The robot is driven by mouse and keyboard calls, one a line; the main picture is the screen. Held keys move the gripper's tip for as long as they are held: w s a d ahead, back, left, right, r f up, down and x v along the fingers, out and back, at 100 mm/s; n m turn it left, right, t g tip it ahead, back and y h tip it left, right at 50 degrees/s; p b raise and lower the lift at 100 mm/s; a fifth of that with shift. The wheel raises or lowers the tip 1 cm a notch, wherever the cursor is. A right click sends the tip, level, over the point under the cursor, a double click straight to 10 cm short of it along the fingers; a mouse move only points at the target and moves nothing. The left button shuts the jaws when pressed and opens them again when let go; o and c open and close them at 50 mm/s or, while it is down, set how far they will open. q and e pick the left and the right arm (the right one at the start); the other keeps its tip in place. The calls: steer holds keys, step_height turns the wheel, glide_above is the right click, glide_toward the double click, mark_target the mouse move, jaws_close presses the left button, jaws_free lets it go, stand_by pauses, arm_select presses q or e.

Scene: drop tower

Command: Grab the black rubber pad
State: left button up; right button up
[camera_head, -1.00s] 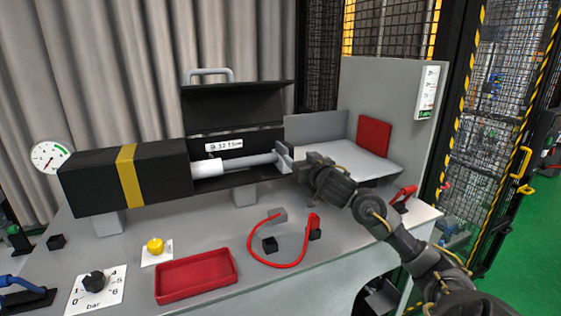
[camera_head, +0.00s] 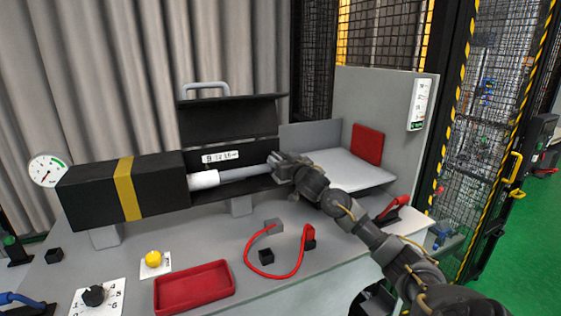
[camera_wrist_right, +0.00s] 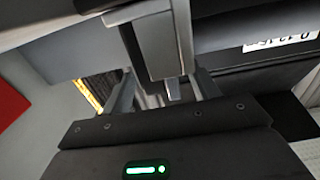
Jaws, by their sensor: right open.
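No thing in view is clearly the black rubber pad. Small black blocks lie on the bench, one inside the red cable loop (camera_head: 266,256) and one at the far left (camera_head: 54,255); I cannot tell whether either is the pad. My right gripper (camera_head: 276,163) is at the right end of the grey rod (camera_head: 243,172), in front of the open black housing, and hides the rod's end. In the right wrist view its open fingers (camera_wrist_right: 168,88) stand either side of a grey block (camera_wrist_right: 158,45); contact is unclear. My left gripper is not in view.
The housing's raised black lid (camera_head: 230,118) stands behind the rod. A light grey shelf (camera_head: 350,168) with a red plate (camera_head: 367,144) is at right. On the bench are a red tray (camera_head: 195,287), a red cable (camera_head: 272,276), a yellow button (camera_head: 153,258) and a dial (camera_head: 94,296).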

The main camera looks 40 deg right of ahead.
mark_target(281, 154)
steer(key=shift+x, duration=1.15)
steer(key=shift+s, duration=0.15)
steer(key=shift+c, duration=0.9)
steer(key=c, duration=0.9)
steer(key=shift+c, duration=0.3)
steer(key=shift+r, duration=0.1)
steer(key=shift+r, duration=0.25)
step_height(281, 154, up, 6)
steer(key=shift+b, duration=0.9)
steer(key=v, duration=1.8)
steer(key=shift+r, duration=0.15)
